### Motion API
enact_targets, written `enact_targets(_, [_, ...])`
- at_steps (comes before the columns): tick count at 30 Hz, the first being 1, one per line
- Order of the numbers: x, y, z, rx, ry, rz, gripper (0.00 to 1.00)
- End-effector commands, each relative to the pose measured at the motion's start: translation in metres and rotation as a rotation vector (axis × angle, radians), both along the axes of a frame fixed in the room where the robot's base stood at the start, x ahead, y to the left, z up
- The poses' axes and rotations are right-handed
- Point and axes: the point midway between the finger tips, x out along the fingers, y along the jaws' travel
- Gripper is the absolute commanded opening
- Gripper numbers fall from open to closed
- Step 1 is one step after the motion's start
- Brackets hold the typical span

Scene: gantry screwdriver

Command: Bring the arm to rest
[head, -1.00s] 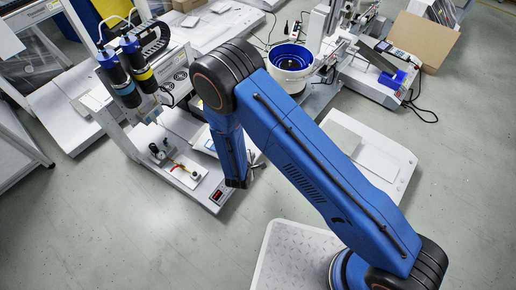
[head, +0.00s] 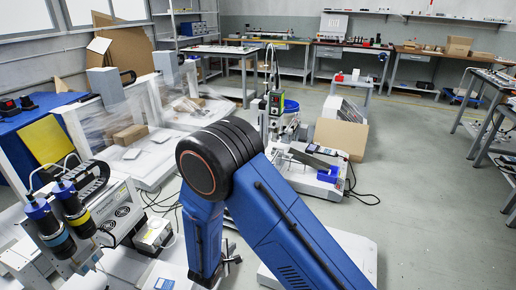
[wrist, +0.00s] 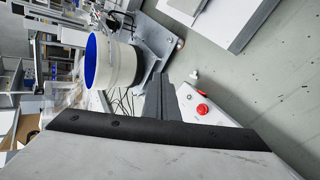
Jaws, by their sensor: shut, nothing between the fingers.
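My blue arm (head: 280,225) reaches up from the bottom of the head view, bends at a black joint and hangs down again. In the head view the forearm hides most of my gripper, with only small dark parts showing beside its lower end. In the wrist view my gripper (wrist: 173,92) shows as two dark grey fingers, shut and empty. They point toward a white bowl feeder (wrist: 118,62) with a blue inside, and appear apart from it.
A red button (wrist: 202,109) on a white unit shows beside the fingers in the wrist view. The screwdriver gantry (head: 65,215) stands left of my arm. A cardboard box (head: 342,137) stands beyond the feeder station. Open floor (head: 430,190) lies at the right.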

Motion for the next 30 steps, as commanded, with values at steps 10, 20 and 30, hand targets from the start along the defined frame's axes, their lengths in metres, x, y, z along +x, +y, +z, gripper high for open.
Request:
enact_targets(10, [0.031,-0.106,0.116,0.053,-0.020,-0.295,0.00])
enact_targets(20, [0.021,-0.207,0.203,0.127,0.001,-0.556,0.00])
enact_targets(30, [-0.021,-0.299,0.272,0.244,0.051,-0.796,0.00])
